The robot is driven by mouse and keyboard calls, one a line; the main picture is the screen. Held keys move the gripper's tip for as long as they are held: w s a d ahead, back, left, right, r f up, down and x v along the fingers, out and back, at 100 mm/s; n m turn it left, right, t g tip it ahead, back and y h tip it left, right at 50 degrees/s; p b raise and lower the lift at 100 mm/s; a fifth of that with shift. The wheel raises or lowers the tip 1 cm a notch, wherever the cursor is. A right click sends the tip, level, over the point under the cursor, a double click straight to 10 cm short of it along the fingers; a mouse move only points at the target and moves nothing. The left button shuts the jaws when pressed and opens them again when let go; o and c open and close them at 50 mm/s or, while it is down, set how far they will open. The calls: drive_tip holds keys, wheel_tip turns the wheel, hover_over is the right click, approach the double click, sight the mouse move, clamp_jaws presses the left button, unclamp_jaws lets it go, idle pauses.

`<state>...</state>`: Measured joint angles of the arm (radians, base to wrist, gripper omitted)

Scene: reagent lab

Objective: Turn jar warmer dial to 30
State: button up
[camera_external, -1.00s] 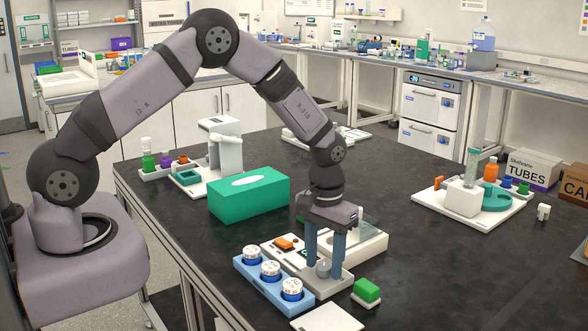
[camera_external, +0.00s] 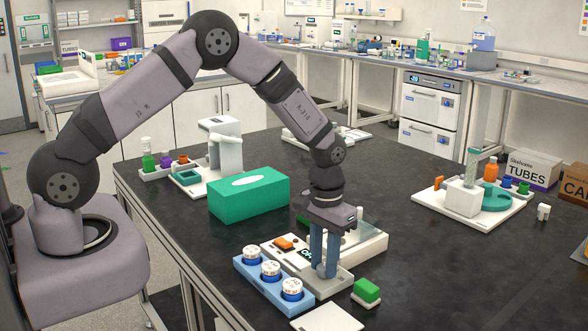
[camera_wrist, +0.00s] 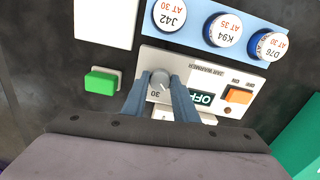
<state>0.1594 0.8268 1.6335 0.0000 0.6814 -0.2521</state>
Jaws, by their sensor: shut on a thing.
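The jar warmer (camera_external: 335,283) is a white unit on the dark bench, seen close up in the wrist view (camera_wrist: 195,63). Its round grey dial (camera_wrist: 160,78) has a "30" mark beside it; I cannot read its exact setting. My gripper (camera_external: 324,272) points down with its two blue fingers shut on the dial, one on each side; they also show in the wrist view (camera_wrist: 160,88). The fingers hide part of the dial's surroundings. The display (camera_wrist: 204,99) reads OFF. An orange switch (camera_wrist: 238,95) sits next to it.
A blue rack (camera_external: 250,272) holding white-lidded jars stands against the warmer's front left. A green block (camera_external: 367,290) is close on the right. A teal box (camera_external: 250,197) stands behind left.

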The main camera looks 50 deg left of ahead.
sight(323, 266)
drive_tip(key=m+b, duration=0.1)
drive_tip(key=m, duration=0.3)
drive_tip(key=shift+w+m+b, duration=0.1)
drive_tip(key=shift+m+b, duration=0.3)
drive_tip(key=shift+m, duration=1.9)
drive_tip(key=o, duration=1.1)
drive_tip(key=shift+c, duration=0.2)
drive_tip(key=shift+r+b, duration=1.1)
drive_tip(key=shift+r, duration=2.65)
